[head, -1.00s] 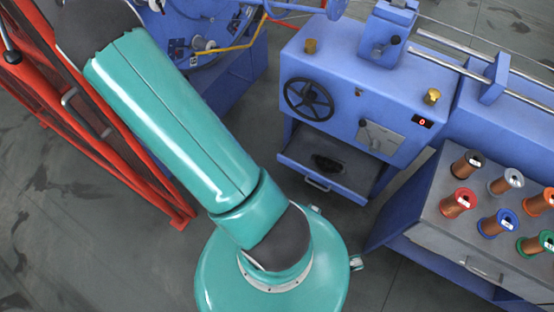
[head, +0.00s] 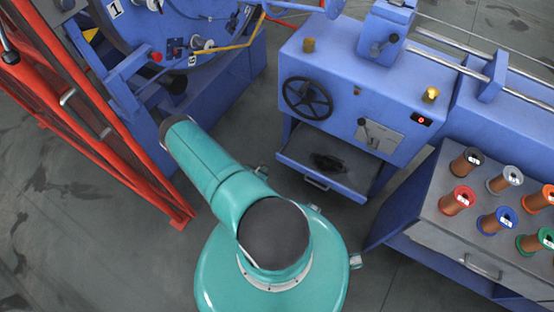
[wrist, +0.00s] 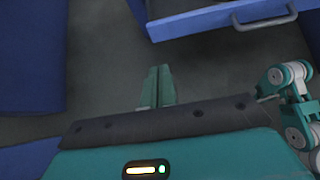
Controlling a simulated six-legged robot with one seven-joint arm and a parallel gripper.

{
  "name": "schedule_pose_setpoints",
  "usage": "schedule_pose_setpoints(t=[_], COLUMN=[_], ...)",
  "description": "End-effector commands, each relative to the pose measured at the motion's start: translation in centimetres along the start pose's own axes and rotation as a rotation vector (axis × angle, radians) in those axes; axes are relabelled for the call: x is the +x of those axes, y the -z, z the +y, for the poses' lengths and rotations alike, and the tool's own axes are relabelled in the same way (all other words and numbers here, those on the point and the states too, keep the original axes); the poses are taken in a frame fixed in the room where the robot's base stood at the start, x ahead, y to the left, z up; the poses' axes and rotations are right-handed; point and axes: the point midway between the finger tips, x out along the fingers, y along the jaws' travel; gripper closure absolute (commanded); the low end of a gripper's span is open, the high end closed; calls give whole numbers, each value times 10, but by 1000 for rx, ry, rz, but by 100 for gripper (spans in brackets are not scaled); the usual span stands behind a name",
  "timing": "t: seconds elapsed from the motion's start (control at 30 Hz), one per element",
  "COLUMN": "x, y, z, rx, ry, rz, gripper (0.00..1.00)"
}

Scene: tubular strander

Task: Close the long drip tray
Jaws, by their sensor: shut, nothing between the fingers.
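The long drip tray (head: 345,181) is a blue-rimmed, dark-floored tray low under the blue machine. It stands pulled out toward me, with a dark patch or object lying in it. Its bar handle (head: 316,183) is on the front edge. In the wrist view, the tray's blue front (wrist: 190,22) and grey handle (wrist: 265,17) show at the top right. My gripper (wrist: 158,70) is shut and empty, its green fingers together over the floor, apart from the tray front and left of the handle.
The blue machine (head: 330,68) with a black handwheel (head: 307,98) stands above the tray. A blue cabinet (head: 440,232) with several wire spools is at the right. A red mesh guard (head: 110,120) stands at the left. Grey floor is free before the tray.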

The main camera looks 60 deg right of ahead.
Motion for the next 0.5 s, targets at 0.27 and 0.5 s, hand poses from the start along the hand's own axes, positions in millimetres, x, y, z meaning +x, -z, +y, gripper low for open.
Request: schedule_pose_setpoints(t=[0.27, 0.5], x=[26, 72], y=[5, 5], z=[-6, -6], rx=[-11, -9], ry=[0, 1], rz=[5, 6], gripper=[100, 100])
